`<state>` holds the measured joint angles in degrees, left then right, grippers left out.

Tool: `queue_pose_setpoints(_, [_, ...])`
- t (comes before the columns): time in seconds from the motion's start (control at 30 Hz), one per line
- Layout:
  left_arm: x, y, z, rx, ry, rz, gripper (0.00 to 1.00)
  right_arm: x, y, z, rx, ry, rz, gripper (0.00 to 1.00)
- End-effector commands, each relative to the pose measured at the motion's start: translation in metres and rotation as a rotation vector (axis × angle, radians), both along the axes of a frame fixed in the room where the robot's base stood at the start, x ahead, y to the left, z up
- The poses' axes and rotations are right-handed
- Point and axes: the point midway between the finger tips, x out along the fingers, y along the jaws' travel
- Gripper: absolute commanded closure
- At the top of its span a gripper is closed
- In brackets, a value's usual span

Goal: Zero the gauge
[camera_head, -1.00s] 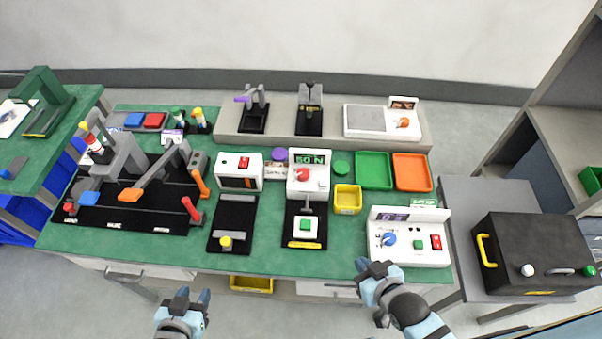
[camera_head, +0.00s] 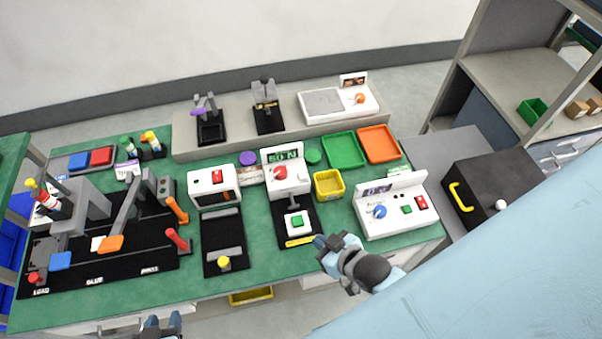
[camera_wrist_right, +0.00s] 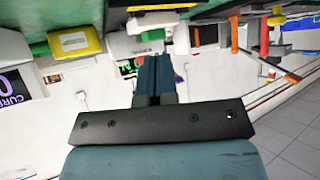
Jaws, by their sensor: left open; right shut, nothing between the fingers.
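The gauge (camera_head: 287,181) is a white box with a dark display in green characters, seemingly "50 N", and a red knob (camera_head: 280,172) on its front. It stands mid-bench in the head view. Below it is a black base (camera_head: 309,211) carrying a white block with a green button (camera_head: 297,221). My right gripper (camera_head: 321,243) is shut and empty, with its tips just right of and nearer than this base; contact cannot be told. Its closed fingers (camera_wrist_right: 158,72) show in the right wrist view. My left gripper (camera_head: 161,324) is open at the bottom edge, partly cut off, in front of the bench.
A yellow bin (camera_head: 328,186) stands right of the gauge. A white panel with a blue knob (camera_head: 379,211) is right of my right gripper. A white box with a red switch (camera_head: 217,176) is left of the gauge. Green (camera_head: 343,151) and orange (camera_head: 379,144) trays lie behind.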

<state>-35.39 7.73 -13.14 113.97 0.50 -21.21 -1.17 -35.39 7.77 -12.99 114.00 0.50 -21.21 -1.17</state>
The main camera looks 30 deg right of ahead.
Motion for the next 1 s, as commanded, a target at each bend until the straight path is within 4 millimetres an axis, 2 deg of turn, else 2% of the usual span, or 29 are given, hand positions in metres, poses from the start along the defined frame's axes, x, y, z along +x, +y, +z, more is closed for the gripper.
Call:
queue_pose_setpoints(0.07, [0.0, -0.001, 0.0, -0.001, 0.0, 0.0, 0.57, -0.001, -0.001, -0.001, -0.006, -0.001, 0.004, 1.0])
queue_pose_setpoints(0.17, [0.0, 0.0, -0.002, -0.001, 0.0, 0.0, 0.57, 0.009, -0.004, 0.005, -0.055, -0.053, 0.027, 1.0])
queue_pose_setpoints(0.27, [0.0, 0.0, -0.006, -0.001, 0.0, 0.001, 0.57, 0.033, -0.011, 0.021, -0.187, -0.194, 0.087, 1.0])
queue_pose_setpoints(0.37, [0.0, 0.0, -0.013, -0.001, 0.0, 0.001, 0.57, 0.068, -0.018, 0.052, -0.42, -0.432, 0.192, 1.0])
queue_pose_setpoints(0.5, [0.0, 0.0, -0.025, -0.001, 0.001, 0.001, 0.57, 0.112, -0.013, 0.111, -0.878, -0.873, 0.393, 1.0])
queue_pose_setpoints(0.6, [0.0, 0.0, -0.033, 0.0, 0.003, 0.001, 0.57, 0.128, -0.001, 0.145, -1.221, -1.177, 0.541, 1.0])
queue_pose_setpoints(0.73, [0.0, 0.0, -0.042, -0.001, 0.003, 0.0, 0.57, 0.137, 0.017, 0.168, -1.674, -1.553, 0.746, 1.0])
queue_pose_setpoints(0.87, [0.0, 0.0, -0.052, -0.001, 0.003, -0.003, 0.57, 0.142, 0.025, 0.166, -2.118, -1.893, 0.988, 1.0])
queue_pose_setpoints(0.9, [0.0, -0.001, -0.055, -0.001, 0.003, -0.003, 0.57, 0.145, 0.023, 0.162, 2.184, 1.93, -1.045, 1.0])
queue_pose_setpoints(1.0, [0.0, -0.002, -0.061, -0.003, 0.004, -0.006, 0.57, 0.155, 0.01, 0.149, 1.895, 1.633, -0.987, 1.0])
